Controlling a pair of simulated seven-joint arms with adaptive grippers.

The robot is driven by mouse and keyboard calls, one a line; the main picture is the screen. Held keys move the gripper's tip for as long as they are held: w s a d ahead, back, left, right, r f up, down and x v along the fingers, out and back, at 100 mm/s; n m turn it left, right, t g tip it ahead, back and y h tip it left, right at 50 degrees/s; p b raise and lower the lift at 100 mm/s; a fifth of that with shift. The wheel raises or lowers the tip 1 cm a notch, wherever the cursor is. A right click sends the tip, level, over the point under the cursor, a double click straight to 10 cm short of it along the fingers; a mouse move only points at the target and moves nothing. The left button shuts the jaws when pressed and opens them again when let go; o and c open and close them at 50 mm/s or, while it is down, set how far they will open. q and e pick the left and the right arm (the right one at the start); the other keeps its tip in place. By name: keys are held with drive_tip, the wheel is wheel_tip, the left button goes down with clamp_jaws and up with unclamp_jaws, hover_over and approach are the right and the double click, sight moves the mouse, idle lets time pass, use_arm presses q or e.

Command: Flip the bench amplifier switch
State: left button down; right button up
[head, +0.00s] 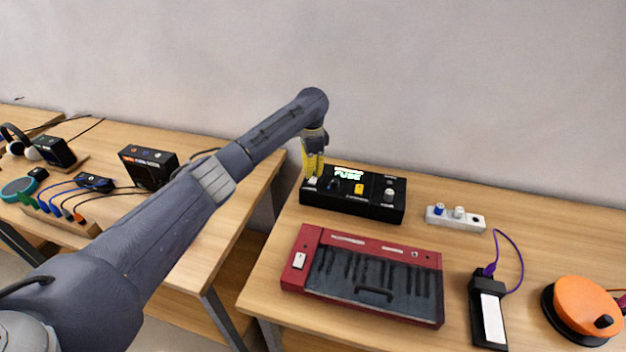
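A black box with a lit green display (384,208), which looks like the bench amplifier, sits at the back left of the right table. Its top carries a small white part (312,182) at the left end, a dark lever, a yellow switch (359,188) and a pale knob (389,193). My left gripper (313,177), with yellow fingers, points down at the box's left end, right over the white part. Contact cannot be made out. The fingers are close together, and whether they are shut is too small to tell. My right gripper is not in view.
A red keyboard (300,262) lies in front of the box. A white socket strip (470,219), a black device with a purple cable (476,310) and an orange disc (586,302) are to the right. A gap separates the left table (205,262), which holds cables and devices.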

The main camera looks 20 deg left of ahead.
sight(312, 182)
use_arm(q)
drive_tip(key=shift+f, duration=2.05)
idle(1.5)
drive_tip(key=shift+r, duration=3.55)
